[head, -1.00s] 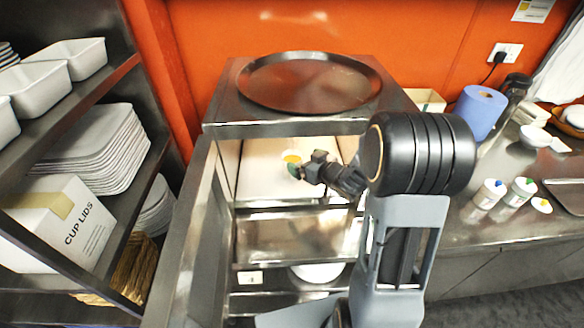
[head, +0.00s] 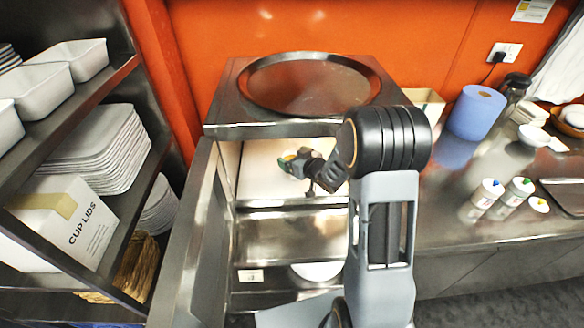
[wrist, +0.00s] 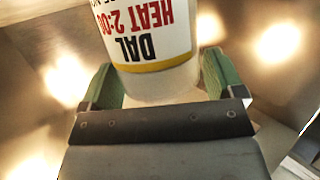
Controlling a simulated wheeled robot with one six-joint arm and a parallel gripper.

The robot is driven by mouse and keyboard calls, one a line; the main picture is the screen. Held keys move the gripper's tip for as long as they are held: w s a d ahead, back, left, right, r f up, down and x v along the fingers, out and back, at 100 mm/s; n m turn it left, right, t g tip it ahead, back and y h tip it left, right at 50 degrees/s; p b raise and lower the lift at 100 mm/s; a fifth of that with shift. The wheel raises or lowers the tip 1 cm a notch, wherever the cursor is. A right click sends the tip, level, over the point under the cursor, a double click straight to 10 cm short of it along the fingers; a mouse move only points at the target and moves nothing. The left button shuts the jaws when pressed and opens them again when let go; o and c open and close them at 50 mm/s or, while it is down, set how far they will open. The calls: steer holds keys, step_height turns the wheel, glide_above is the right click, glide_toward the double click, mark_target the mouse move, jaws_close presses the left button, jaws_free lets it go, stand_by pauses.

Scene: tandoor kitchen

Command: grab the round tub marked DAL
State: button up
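The round DAL tub (wrist: 145,40) is pale, with a white label, red and black print and a yellow band. Its print is upside down in the wrist view. My gripper (wrist: 158,75) has its green-padded fingers spread wide, one on each side of the tub. Any gap between pads and tub is very small, and I see no clear squeeze. In the head view my gripper (head: 292,163) is inside the open steel cabinet, on its upper shelf (head: 262,180). It covers most of the tub there; only a little yellow shows.
The cabinet's open door (head: 195,235) stands on the left and its steel top (head: 225,115) lies over the opening. A large round tray (head: 310,85) rests on that top. Lower shelves hold a white bowl (head: 318,271). A rack with boxes (head: 65,225) stands at the left.

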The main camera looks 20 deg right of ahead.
steer(key=c, duration=1.3)
steer(key=shift+o, duration=0.2)
steer(key=shift+r, duration=0.1)
